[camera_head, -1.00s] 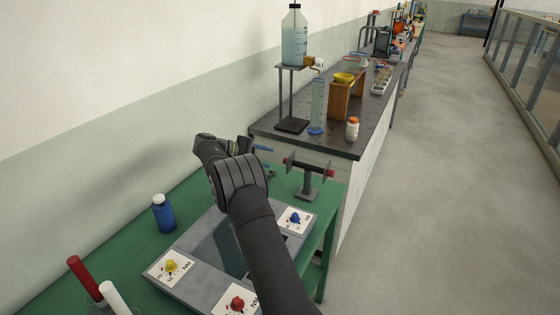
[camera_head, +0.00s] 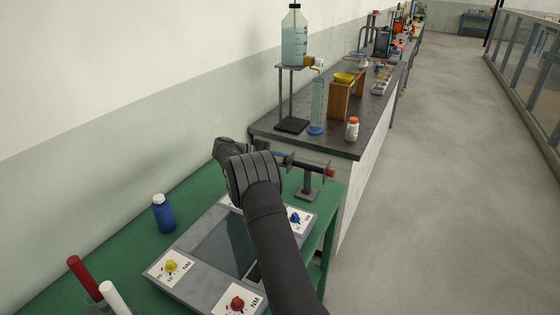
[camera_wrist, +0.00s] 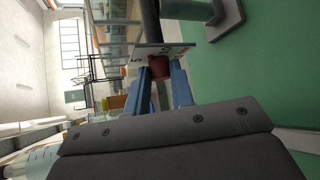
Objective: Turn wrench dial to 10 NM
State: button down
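A dark stand (camera_head: 307,186) at the far right of the green bench carries a horizontal bar with a red end (camera_head: 330,173). My gripper (camera_head: 286,158) is at the left end of this bar in the head view, partly hidden by my wrist. In the wrist view its two blue fingers (camera_wrist: 160,80) are apart, with a red cylindrical part (camera_wrist: 160,68) between or just beyond their tips. A pale marked plate (camera_wrist: 158,52) is behind that part. Whether the fingers touch it cannot be told. Three NM-marked dials show: yellow (camera_head: 171,266), blue (camera_head: 295,217), red (camera_head: 237,303).
The dials sit on a grey panel (camera_head: 200,262), partly covered by my arm. A blue bottle (camera_head: 163,214) and red (camera_head: 84,277) and white (camera_head: 115,298) rods are at left. A dark bench (camera_head: 345,143) with glassware stands behind.

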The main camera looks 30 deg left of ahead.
jog(key=shift+f+t, duration=0.1)
jog(key=shift+t, duration=0.2)
jog(key=shift+s+f+m+t+h, duration=0.1)
jog(key=shift+f+m+t+h, duration=0.1)
jog(key=shift+m+t+h, duration=0.5)
jog(key=shift+s+f+m+t+h, duration=0.1)
jog(key=shift+f+m+t+h, duration=0.15)
jog(key=shift+m+t, duration=0.75)
jog(key=c, duration=1.2)
grip_release()
jog(key=shift+w, duration=0.1)
jog(key=shift+c, duration=0.2)
jog(key=shift+a, duration=0.1)
jog(key=v, duration=1.7)
jog(key=shift+a, duration=0.2)
